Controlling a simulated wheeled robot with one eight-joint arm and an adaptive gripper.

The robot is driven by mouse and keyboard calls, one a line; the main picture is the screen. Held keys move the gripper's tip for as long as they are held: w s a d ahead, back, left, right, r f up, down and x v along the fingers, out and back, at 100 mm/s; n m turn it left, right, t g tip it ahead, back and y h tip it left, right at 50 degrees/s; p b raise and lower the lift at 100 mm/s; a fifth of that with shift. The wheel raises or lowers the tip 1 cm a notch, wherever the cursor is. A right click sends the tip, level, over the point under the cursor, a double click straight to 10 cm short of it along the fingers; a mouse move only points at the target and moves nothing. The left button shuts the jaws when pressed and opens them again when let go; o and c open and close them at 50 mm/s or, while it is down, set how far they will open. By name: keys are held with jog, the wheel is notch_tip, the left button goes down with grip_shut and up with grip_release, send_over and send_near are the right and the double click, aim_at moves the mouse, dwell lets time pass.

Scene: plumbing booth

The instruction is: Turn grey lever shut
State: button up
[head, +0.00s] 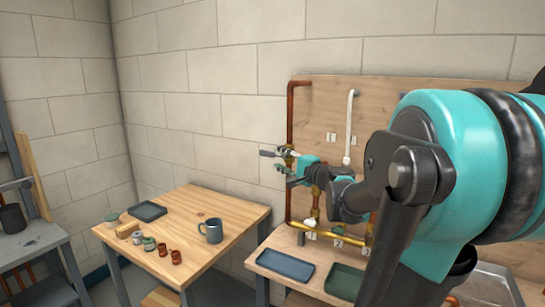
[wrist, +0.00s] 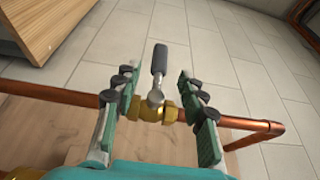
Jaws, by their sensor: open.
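The grey lever (wrist: 159,62) shows in the wrist view as a dark-gripped handle on a brass valve (wrist: 153,112), pointing away from my gripper's base. The valve sits on a copper pipe (wrist: 55,94) that crosses the picture. My gripper (wrist: 156,76) is open, with one green-padded finger on each side of the lever and visible gaps between. In the head view my gripper (head: 287,166) is at the upper left part of the pipework, and the lever (head: 268,153) sticks out to the left there. The valve is partly hidden by my gripper in the head view.
A wooden panel (head: 318,118) carries copper pipes and a white pipe (head: 349,125). Brass pipework with numbered labels runs low on it. A bench below holds a blue tray (head: 285,264) and a green tray (head: 344,281). A wooden table (head: 185,215) at left holds a mug (head: 211,230) and several small items.

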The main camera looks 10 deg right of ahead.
jog(key=shift+v, duration=2.65)
